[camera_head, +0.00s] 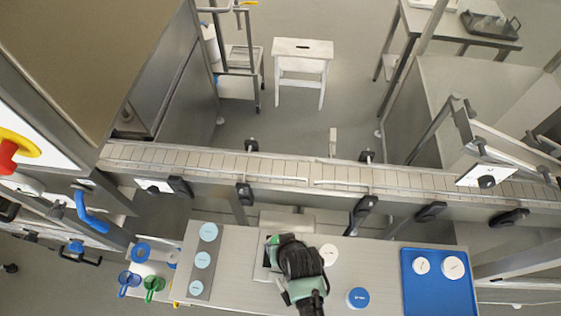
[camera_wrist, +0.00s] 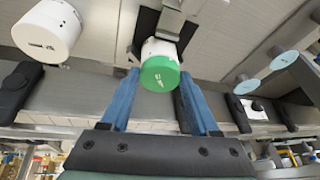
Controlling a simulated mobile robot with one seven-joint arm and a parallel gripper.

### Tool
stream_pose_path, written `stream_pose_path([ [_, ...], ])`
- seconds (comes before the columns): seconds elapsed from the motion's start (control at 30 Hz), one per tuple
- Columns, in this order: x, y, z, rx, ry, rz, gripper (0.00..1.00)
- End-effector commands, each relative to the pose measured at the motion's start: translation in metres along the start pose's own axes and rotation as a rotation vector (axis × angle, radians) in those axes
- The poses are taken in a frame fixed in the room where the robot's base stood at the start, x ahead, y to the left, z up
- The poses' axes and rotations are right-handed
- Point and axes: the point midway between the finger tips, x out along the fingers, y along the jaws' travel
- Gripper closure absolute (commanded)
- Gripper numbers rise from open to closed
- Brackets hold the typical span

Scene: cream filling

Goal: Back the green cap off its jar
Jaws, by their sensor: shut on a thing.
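The green cap (camera_wrist: 159,76) sits on top of a white jar (camera_wrist: 158,49) in the wrist view. The jar stands at a dark plate with a metal fixture (camera_wrist: 168,22) behind it. My gripper (camera_wrist: 159,73) has its two blue fingers on either side of the cap, shut on it. The cap looks level on the jar, with no clear gap between them. In the head view my dark wrist and arm cover the jar and cap, above the middle of the grey table (camera_head: 230,283).
A white jar (camera_head: 329,253) stands close to the right of my wrist, a blue-capped one (camera_head: 358,297) further right. A blue tray (camera_head: 435,300) holds two white jars. Light-blue-topped jars (camera_head: 203,260) line the left. A conveyor (camera_head: 300,170) runs behind the table.

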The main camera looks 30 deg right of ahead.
Motion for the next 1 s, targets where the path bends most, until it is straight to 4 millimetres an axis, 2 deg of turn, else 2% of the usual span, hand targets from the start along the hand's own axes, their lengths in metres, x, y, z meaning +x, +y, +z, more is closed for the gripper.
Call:
stream_pose_path([
  [0.23,-0.003,-0.001,-0.001,-0.001,-0.003,-0.002,0.87],
  [0.8,-0.028,-0.004,-0.011,0.0,-0.001,0.0,0.87],
  [1.0,-0.027,-0.004,-0.011,0.0,-0.001,0.0,0.87],
])
